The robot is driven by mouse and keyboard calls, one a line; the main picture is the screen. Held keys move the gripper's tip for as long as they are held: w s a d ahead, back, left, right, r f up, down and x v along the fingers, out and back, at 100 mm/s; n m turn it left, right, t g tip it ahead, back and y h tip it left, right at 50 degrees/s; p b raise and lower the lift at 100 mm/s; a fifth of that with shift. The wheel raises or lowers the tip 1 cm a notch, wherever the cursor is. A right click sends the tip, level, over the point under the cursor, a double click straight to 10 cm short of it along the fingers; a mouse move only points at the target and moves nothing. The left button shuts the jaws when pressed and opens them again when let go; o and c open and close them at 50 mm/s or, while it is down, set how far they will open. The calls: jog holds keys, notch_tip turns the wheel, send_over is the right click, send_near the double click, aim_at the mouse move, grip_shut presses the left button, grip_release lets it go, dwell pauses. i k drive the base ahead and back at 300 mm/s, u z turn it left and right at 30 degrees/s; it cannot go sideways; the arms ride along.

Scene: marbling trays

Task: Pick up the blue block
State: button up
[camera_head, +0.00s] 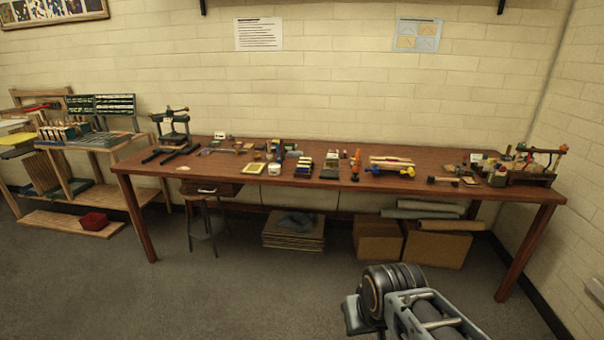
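No blue block can be made out for certain; the items on the long brown worktable (235,177) are small and far off. A small dark upright item (281,151) stands left of the table's middle, and its colour and shape are hard to tell. A tool with blue and yellow parts (392,172) lies right of the middle, near the front edge. Part of my arm shows at the bottom right, well in front of the table. My gripper is not in view.
A stool (204,196) stands at the table's front left. Cardboard boxes (437,248) and a stack of sheets (293,235) sit under the table. A wooden rack (84,190) stands to the left. The grey floor before the table is clear.

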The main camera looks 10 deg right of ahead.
aim_at(301, 169)
jog(key=z, duration=0.05)
jog(key=k, duration=0.4)
jog(key=u, duration=1)
jog(key=i, duration=1.35)
jog(key=u, duration=0.45)
jog(key=i, duration=1.4)
jog(key=z, duration=0.75)
jog(key=i, duration=0.7)
jog(key=z, duration=1.4)
jog(key=i, duration=0.65)
jog(key=z, duration=0.55)
